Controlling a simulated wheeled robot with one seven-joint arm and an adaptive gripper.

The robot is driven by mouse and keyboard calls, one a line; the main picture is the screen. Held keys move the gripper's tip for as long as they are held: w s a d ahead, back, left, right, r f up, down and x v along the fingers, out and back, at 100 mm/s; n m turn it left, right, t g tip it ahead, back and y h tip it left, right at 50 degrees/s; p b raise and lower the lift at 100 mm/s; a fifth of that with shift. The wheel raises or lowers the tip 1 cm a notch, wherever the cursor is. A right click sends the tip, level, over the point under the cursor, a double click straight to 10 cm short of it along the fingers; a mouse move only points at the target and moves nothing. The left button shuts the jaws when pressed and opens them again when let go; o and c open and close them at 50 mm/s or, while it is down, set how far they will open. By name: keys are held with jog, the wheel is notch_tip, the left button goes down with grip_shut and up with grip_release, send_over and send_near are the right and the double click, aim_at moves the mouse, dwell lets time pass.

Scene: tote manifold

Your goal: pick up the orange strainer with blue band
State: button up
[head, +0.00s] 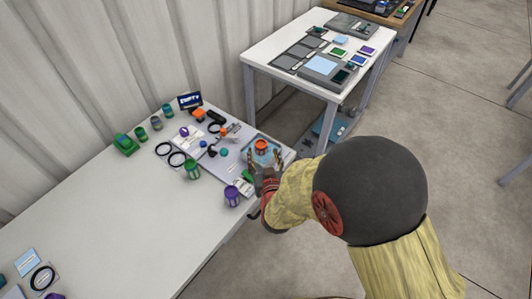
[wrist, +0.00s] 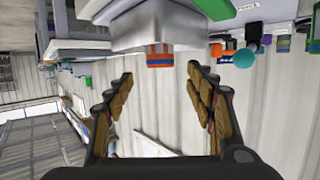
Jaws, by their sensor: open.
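The orange strainer (head: 261,144) sits in a shallow tray (head: 246,151) at the right end of the near table. In the wrist view, which looks upside down, the orange strainer (wrist: 159,60) shows its blue band and stands out past the edge of a grey-white tray (wrist: 160,28). My gripper (head: 264,160) is open and empty at the near side of the tray. In the wrist view my gripper (wrist: 158,76) has its two brown fingers spread wide, with the strainer seen beyond and between the tips. I cannot tell the exact gap to it.
The table's left middle (head: 120,205) is clear. A second white table (head: 270,50) stands farther back.

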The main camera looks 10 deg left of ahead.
aim_at(261, 146)
jog(key=b+x, duration=0.2)
jog(key=x, duration=0.4)
jog(key=shift+f, duration=0.1)
jog(key=shift+c, duration=1.2)
jog(key=c, duration=1)
